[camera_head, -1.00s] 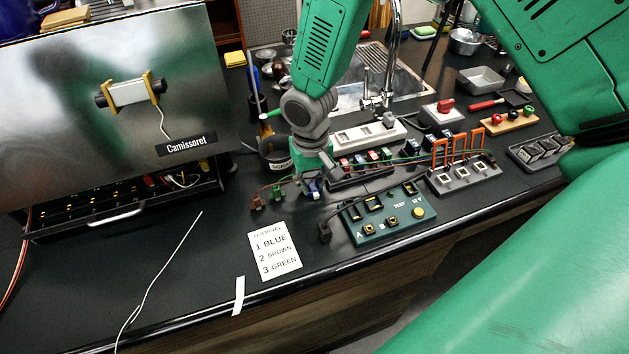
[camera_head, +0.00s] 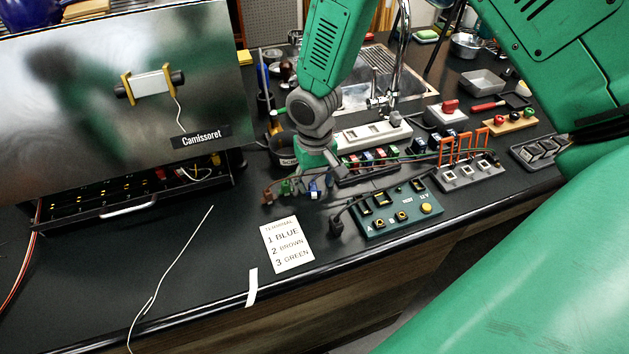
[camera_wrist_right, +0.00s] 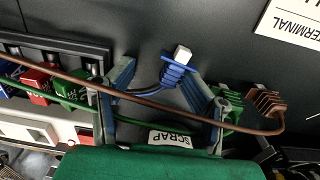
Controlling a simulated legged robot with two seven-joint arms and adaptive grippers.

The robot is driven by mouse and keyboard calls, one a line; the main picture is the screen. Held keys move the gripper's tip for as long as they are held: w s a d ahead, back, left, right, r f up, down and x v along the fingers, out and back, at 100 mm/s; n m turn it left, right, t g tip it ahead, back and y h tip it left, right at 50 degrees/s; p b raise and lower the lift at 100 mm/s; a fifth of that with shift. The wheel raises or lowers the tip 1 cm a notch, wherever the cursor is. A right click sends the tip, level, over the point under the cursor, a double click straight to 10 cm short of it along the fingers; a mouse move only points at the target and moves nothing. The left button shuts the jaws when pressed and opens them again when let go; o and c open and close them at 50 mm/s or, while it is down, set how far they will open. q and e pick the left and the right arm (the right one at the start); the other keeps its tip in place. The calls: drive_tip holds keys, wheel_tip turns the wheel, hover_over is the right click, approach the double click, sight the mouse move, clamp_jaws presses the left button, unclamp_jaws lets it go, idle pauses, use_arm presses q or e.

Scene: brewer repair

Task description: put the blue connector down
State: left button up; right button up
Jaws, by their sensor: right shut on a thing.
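My right gripper (camera_head: 317,183) is low over the black bench, left of the green test box. In the right wrist view its two fingers (camera_wrist_right: 160,80) point away from the camera, with the blue connector (camera_wrist_right: 174,76) between their tips. The connector has a white end and a blue cable running back from it. It also shows as a small blue and white piece in the head view (camera_head: 314,189). I cannot tell whether it touches the bench. A green connector (camera_wrist_right: 229,104) and a brown connector (camera_wrist_right: 265,100) lie beside the right finger. My left gripper is out of view.
A terminal card (camera_head: 287,245) lies in front, listing blue, brown, green. The Camissoret brewer (camera_head: 110,90) stands at left with an open drawer. Bench left of the card is mostly clear.

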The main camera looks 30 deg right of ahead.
drive_tip(key=shift+s+d+f, duration=0.15)
drive_tip(key=shift+s+f, duration=0.05)
drive_tip(key=shift+s, duration=0.05)
drive_tip(key=shift+r, duration=0.1)
drive_tip(key=shift+w+r, duration=0.1)
drive_tip(key=shift+r, duration=0.25)
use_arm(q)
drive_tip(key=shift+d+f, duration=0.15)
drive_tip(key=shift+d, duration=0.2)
use_arm(e)
wheel_tip(320, 180, up, 12)
drive_tip(key=shift+w, duration=0.15)
